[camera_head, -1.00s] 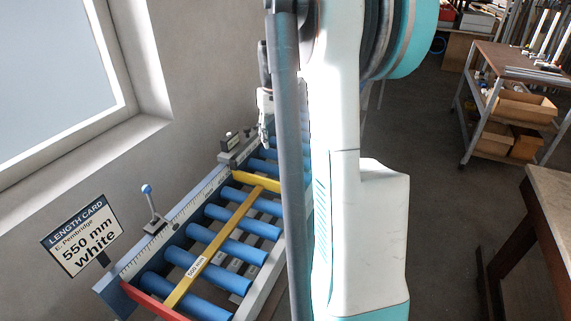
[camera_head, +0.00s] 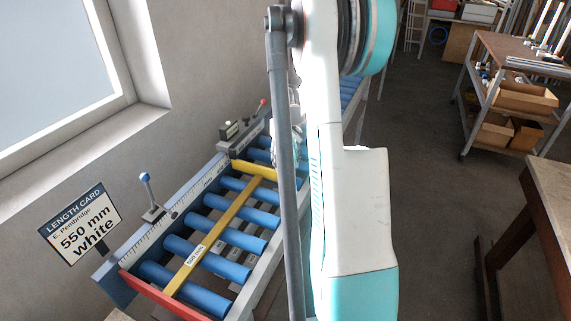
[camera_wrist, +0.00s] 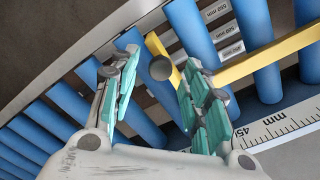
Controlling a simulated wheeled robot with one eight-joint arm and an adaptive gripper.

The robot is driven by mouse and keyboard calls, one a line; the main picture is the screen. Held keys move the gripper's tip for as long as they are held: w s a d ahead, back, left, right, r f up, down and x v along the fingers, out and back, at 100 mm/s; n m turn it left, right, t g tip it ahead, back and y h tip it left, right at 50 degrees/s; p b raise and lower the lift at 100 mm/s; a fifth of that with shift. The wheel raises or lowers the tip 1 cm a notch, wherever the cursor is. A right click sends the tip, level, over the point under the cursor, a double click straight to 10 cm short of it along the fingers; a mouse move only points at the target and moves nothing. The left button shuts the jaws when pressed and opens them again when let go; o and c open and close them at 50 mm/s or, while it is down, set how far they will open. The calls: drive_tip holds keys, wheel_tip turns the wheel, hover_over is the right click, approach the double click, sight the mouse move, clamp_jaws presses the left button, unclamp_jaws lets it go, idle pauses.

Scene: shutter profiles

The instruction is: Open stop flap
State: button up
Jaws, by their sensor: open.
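A dark round knob (camera_wrist: 160,68) shows between the fingertips, in front of the yellow bar; I cannot tell whether anything touches. In the head view my arm hides most of the gripper.
A length card (camera_head: 80,223) reads 550 mm white. A blue-knobbed lever (camera_head: 147,190) stands by the ruler (camera_head: 165,217). A red-tipped lever (camera_head: 261,106) stands near a grey block (camera_head: 240,137). Small mm labels (camera_wrist: 218,10) show between rollers. A trolley (camera_head: 505,80) stands right.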

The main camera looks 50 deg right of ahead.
drive_tip(key=shift+f, duration=0.65)
clamp_jaws()
drive_tip(key=shift+r, duration=0.1)
